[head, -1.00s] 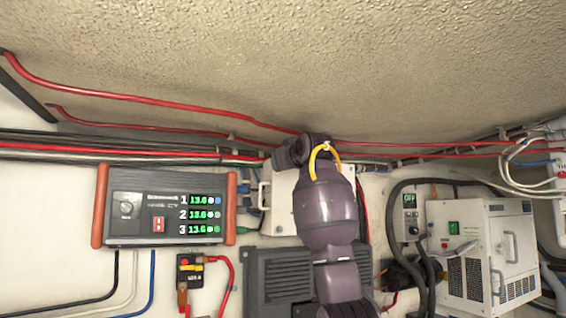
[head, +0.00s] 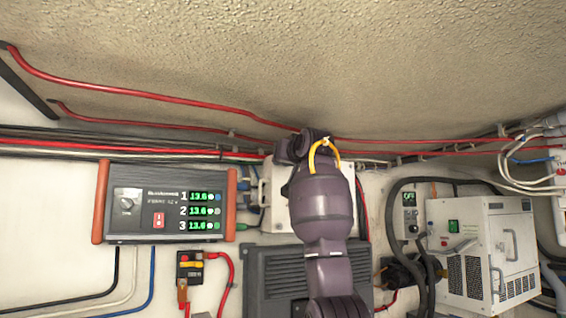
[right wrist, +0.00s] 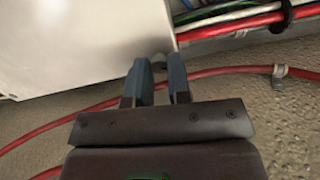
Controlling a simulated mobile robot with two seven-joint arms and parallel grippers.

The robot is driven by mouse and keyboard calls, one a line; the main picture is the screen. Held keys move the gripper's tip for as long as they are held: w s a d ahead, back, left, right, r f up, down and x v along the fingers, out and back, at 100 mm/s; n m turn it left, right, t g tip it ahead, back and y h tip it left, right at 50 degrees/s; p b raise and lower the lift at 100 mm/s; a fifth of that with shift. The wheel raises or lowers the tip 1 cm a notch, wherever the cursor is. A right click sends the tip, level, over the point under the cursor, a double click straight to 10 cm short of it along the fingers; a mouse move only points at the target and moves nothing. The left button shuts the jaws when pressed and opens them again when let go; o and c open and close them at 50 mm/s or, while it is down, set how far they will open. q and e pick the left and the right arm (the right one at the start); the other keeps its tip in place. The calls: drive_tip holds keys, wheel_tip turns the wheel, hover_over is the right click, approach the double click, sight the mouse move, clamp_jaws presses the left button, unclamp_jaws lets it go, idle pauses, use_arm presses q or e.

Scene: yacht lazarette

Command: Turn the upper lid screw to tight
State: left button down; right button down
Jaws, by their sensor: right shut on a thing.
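The white box (head: 280,195) is on the wall behind my right arm in the head view, partly covered by it. It fills the upper left of the right wrist view (right wrist: 65,45). My right gripper (right wrist: 160,66) is at the box's edge, its two dark blue fingers shut on a small grey lid screw (right wrist: 158,60). The fingers cover most of the screw, so its turn cannot be read. In the head view my arm hides the fingers and the screw. My left gripper is in neither view.
Red cables (head: 160,103) run along the textured ceiling close above my wrist. A charger with green readouts (head: 165,203) is left of the box. A dark finned unit (head: 275,280) sits below it. A white vented unit (head: 475,255) stands at right.

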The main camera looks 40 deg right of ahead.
drive_tip(key=shift+m+b, duration=0.6)
drive_tip(key=shift+m, duration=6.2)
drive_tip(key=c, duration=1.1)
unclamp_jaws()
drive_tip(key=shift+d, duration=0.1)
drive_tip(key=shift+o, duration=0.2)
drive_tip(key=b+v, duration=0.3)
drive_tip(key=v, duration=0.8)
